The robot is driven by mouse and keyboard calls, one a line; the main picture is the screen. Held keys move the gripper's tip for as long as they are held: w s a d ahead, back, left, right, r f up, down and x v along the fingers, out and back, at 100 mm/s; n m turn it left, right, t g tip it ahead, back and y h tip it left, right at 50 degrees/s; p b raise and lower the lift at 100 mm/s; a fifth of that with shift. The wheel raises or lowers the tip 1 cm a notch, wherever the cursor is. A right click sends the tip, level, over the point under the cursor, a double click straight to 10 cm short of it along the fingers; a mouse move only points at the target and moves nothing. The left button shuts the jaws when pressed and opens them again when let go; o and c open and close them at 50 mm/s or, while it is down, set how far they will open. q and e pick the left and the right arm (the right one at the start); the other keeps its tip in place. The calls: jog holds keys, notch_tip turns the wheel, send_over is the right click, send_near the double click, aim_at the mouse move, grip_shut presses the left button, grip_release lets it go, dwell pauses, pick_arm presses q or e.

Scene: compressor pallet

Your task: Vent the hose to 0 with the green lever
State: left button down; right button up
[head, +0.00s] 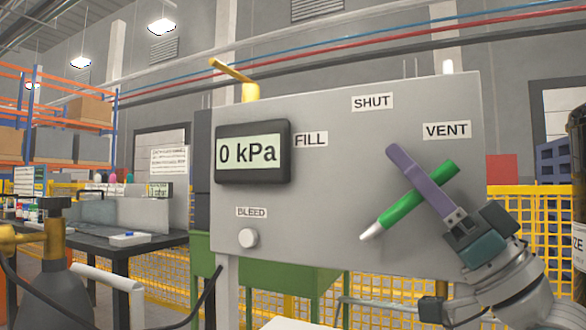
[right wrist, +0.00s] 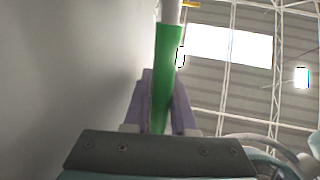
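The green lever (head: 419,200) sits on the front of a grey panel box (head: 330,215). It lies slanted, its green end up and right toward the VENT label (head: 447,131) and its white tip at lower left. The display (head: 252,153) reads 0 kPa. My right gripper (head: 396,155) reaches in from the lower right, its purple finger crossing the lever. In the right wrist view, the lever (right wrist: 167,55) runs between the two purple fingers of the right gripper (right wrist: 163,78), which close on it with no clear gap. My left gripper is not in view.
SHUT (head: 372,102) and FILL (head: 311,139) labels and a white BLEED knob (head: 248,238) are on the panel. A yellow handle (head: 233,71) stands on top. A dark cylinder with brass valve (head: 52,240) is at front left. A workbench (head: 115,245) stands behind it.

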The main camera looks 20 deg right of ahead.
aim_at(410, 194)
jog(key=shift+o, duration=0.6)
jog(key=shift+r, duration=0.1)
jog(key=shift+r, duration=0.3)
notch_tip(410, 194, up, 19)
jog(key=p, duration=0.5)
jog(key=shift+r, duration=0.1)
